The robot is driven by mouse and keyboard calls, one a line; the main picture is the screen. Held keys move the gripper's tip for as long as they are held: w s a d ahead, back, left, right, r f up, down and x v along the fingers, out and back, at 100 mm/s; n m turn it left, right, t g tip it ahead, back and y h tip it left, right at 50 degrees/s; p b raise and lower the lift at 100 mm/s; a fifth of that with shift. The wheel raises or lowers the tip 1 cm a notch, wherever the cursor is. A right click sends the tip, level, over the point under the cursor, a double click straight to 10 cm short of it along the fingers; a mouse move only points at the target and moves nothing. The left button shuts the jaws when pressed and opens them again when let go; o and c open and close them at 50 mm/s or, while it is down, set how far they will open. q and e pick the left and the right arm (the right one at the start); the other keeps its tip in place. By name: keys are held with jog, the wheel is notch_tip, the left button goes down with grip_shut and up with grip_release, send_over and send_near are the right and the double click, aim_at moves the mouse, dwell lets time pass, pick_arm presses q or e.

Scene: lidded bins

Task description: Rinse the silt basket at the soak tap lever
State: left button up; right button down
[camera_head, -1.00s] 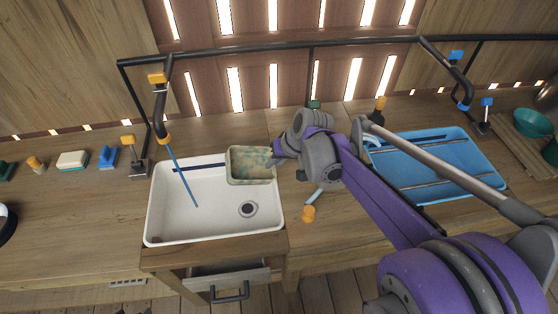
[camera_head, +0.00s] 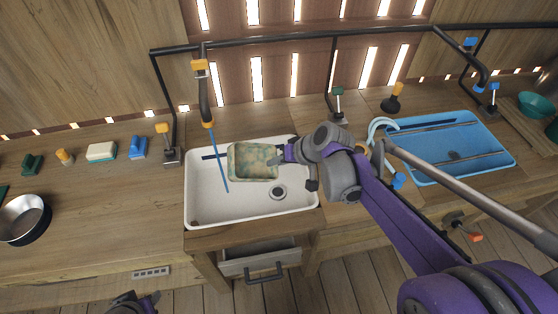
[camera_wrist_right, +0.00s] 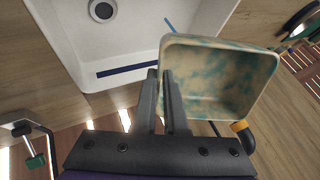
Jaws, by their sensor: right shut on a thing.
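The silt basket (camera_head: 253,160), an open beige tub mottled green, is over the back of the white sink (camera_head: 205,208). My right gripper (camera_head: 284,154) is shut on its right side; the wrist view shows the fingers (camera_wrist_right: 168,88) at the wall of the basket (camera_wrist_right: 222,75). The tap with orange collars (camera_head: 206,95) stands behind the sink, with a thin blue stream (camera_head: 218,160) running down just left of the basket. A lever with an orange-yellow top (camera_head: 162,129) stands left of the sink. My left gripper (camera_head: 137,303) is partly seen at the bottom edge.
A blue tray (camera_head: 450,145) lies right of the sink. A green-topped lever (camera_head: 338,92) and a dark orange-topped object (camera_head: 393,97) stand at the back. A metal bowl (camera_head: 24,219), sponge (camera_head: 101,151) and blue block (camera_head: 138,147) are left.

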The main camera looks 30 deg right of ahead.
aim_at(255, 152)
jog(key=shift+a, duration=0.15)
jog(key=shift+w+a+f+b, duration=0.15)
jog(key=shift+w+a, duration=0.05)
jog(key=shift+w, duration=0.2)
jog(key=shift+w+a+f+b, duration=0.1)
jog(key=shift+w+a+b, duration=0.05)
jog(key=shift+w, duration=0.25)
jog(key=w+a, duration=0.1)
jog(key=w, duration=0.1)
jog(key=w+a+f+b, duration=0.1)
jog(key=w, duration=0.1)
jog(key=w+a, duration=0.1)
jog(key=shift+w+a+f, duration=0.15)
jog(key=shift+w, duration=0.25)
jog(key=shift+w+a+f+b, duration=0.15)
jog(key=shift+w+a, duration=0.15)
jog(key=shift+w, duration=0.25)
jog(key=shift+w+a+f+b, duration=0.1)
jog(key=shift+w+a+b, duration=0.1)
jog(key=shift+w+a, duration=0.3)
jog(key=shift+w+a+f+b, duration=0.1)
jog(key=shift+w+a+b, duration=0.05)
jog(key=shift+w, duration=0.5)
jog(key=shift+w+d, duration=0.1)
jog(key=shift+d, duration=0.05)
jog(key=shift+w+d, duration=0.2)
jog(key=shift+d, duration=0.25)
jog(key=shift+s+a, duration=0.1)
jog(key=shift+a, duration=0.1)
